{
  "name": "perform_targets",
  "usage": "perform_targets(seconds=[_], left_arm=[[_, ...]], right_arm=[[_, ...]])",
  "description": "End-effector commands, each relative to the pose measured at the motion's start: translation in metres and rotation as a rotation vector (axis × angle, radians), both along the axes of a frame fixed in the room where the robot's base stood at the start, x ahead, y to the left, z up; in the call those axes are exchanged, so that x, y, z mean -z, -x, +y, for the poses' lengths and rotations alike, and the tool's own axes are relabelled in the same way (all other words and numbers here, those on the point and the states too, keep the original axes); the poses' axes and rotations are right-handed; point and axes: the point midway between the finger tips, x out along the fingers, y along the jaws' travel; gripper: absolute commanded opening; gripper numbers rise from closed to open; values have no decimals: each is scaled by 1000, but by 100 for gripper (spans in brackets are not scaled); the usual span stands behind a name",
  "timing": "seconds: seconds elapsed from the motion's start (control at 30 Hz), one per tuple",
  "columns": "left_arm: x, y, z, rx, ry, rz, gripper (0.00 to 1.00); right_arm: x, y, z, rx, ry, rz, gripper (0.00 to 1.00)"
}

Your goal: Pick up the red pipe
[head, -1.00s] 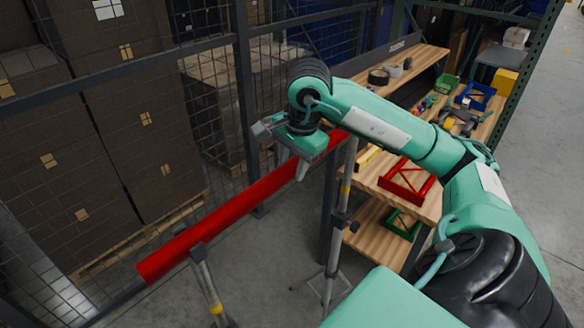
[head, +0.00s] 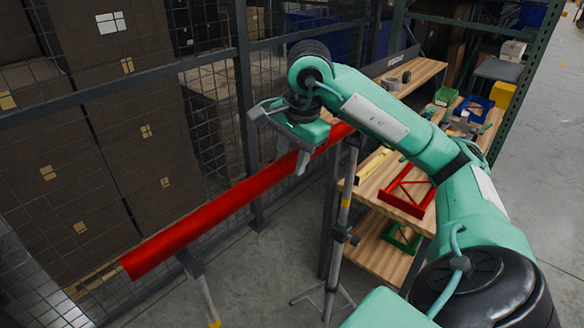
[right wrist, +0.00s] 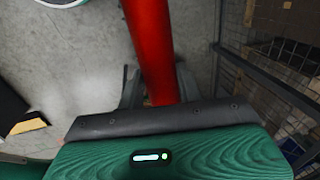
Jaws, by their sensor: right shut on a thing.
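The red pipe (head: 220,208) is long and straight and runs from lower left to upper right in the head view. It lies at or just above the tops of two grey stands; I cannot tell whether it touches them. My right gripper (head: 302,165) is shut on the pipe near its far right end, with one finger showing on the near side. In the right wrist view the pipe (right wrist: 151,45) runs up from behind the dark edge of my gripper (right wrist: 165,120), which hides the grip itself. My left gripper is not in view.
One stand (head: 192,265) is under the pipe's near end, another (head: 344,215) near the gripper. A mesh fence (head: 245,100) stands close behind the pipe, with stacked boxes (head: 100,150) beyond. A wooden shelf (head: 375,190) with a red frame (head: 405,190) is at right.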

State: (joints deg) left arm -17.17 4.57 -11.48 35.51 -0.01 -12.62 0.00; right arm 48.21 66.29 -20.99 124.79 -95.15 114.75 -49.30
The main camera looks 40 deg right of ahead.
Motion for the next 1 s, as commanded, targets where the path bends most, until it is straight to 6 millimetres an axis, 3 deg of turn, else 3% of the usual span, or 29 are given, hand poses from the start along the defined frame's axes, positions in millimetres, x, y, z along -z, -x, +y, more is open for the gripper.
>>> perform_targets(seconds=[1.0], left_arm=[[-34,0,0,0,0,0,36]], right_arm=[[-125,0,-1,2,0,-5,0]])
